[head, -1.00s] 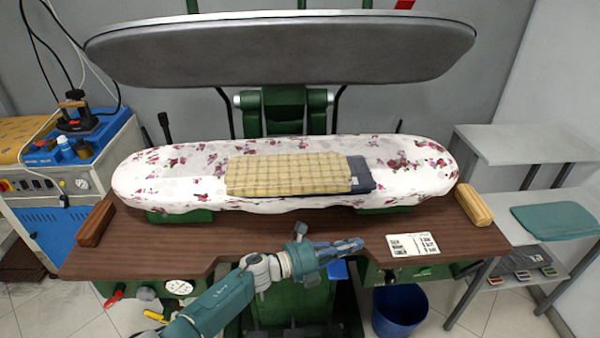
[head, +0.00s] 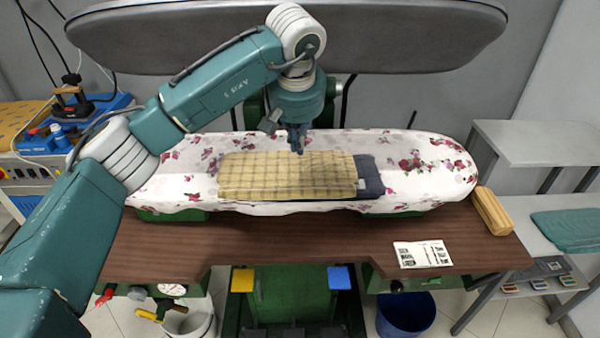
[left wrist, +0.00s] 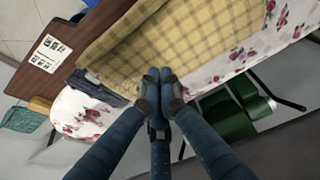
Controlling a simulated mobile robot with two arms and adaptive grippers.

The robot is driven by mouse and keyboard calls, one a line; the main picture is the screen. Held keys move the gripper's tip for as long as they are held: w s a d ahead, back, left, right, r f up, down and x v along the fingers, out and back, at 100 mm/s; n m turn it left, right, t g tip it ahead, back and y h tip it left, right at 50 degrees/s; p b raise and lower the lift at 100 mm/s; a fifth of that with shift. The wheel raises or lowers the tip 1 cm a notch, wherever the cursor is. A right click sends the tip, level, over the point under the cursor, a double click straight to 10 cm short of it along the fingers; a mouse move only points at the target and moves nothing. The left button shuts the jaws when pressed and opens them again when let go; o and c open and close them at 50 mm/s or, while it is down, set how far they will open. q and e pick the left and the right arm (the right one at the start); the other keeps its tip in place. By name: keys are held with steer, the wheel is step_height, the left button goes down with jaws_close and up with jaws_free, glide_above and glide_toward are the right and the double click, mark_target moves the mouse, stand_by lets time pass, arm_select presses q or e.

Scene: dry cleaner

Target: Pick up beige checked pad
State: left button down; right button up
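The beige checked pad (head: 285,177) lies flat on the floral ironing board, partly over a dark navy folded item (head: 371,176) that shows at its right end. My left gripper (head: 297,150) points down at the pad's far edge, near its middle. In the left wrist view its fingers (left wrist: 159,76) are together with nothing visible between them, and the pad (left wrist: 175,40) fills the space beyond the tips. I cannot tell whether the tips touch the pad. My right gripper is out of view.
The floral board (head: 420,185) stands on a brown table (head: 330,236) with a printed card (head: 422,254) and a wooden block (head: 492,211). A large grey press head (head: 420,38) hangs above and behind, close to my left arm. The table's front is mostly clear.

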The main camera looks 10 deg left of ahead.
mark_target(299, 183)
arm_select(q)
steer(key=p+x, duration=0.2)
steer(key=x, duration=0.6)
steer(key=shift+f+p, duration=0.35)
steer(key=shift+p, duration=0.05)
steer(key=s+p, duration=0.1)
steer(key=s, duration=0.1)
steer(key=shift+s+d+f+p, duration=0.15)
steer(key=shift+s+d+p, duration=0.15)
steer(key=shift+d+p, duration=0.1)
steer(key=shift+s, duration=0.55)
steer(key=shift+f, duration=0.1)
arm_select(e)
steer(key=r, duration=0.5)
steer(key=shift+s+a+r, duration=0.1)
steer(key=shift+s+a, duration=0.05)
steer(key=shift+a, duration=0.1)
arm_select(q)
steer(key=shift+w, duration=0.1)
